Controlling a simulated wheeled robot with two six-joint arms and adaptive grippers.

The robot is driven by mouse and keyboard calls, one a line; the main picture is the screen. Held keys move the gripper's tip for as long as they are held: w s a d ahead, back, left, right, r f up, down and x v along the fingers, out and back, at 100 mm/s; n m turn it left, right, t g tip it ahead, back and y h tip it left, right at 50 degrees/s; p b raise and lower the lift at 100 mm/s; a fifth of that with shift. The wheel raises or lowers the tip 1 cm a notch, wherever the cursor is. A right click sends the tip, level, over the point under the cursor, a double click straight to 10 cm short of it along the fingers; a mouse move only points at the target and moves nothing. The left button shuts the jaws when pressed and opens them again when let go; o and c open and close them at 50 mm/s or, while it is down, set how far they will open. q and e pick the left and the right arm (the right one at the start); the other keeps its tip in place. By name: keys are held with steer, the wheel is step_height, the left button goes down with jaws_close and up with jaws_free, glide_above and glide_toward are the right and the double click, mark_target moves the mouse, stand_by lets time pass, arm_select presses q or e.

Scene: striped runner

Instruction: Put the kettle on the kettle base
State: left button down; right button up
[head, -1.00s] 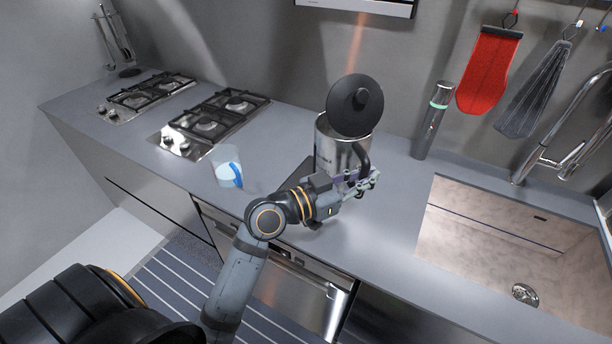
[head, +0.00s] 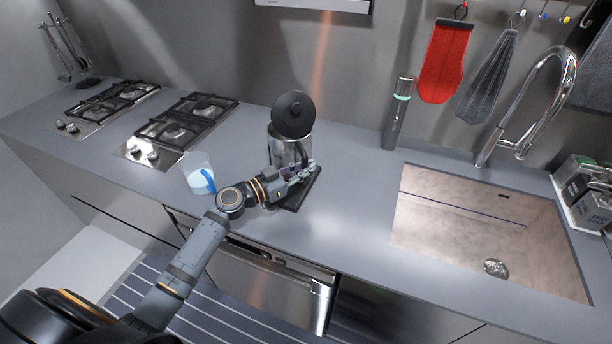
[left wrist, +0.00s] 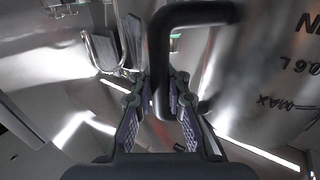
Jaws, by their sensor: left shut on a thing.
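The kettle (head: 288,148) is a shiny steel pot with a round black lid (head: 293,114) standing tipped up and open. My left gripper (head: 304,172) is shut on its black handle; in the left wrist view, the handle (left wrist: 160,75) runs between the fingers, beside the steel wall (left wrist: 262,80) with its level marks. The kettle looks upright. A dark flat plate, apparently the kettle base (head: 297,203), shows on the counter under my gripper and partly behind it. The kettle and gripper hide the rest. I cannot tell whether the kettle touches it. My right gripper is not in view.
A clear cup (head: 197,172) with something blue stands left of my left forearm. Two gas hobs (head: 187,122) lie further left. Counter between plate and sink is clear.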

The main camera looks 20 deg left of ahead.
arm_select(q)
step_height(320, 180, down, 3)
steer(key=shift+w+a+r+p, duration=0.1)
steer(key=shift+w+a+p, duration=0.05)
steer(key=shift+p, duration=0.5)
steer(key=shift+f, duration=0.25)
steer(key=c, duration=1.8)
jaws_free()
steer(key=shift+f, duration=0.2)
steer(key=o, duration=0.5)
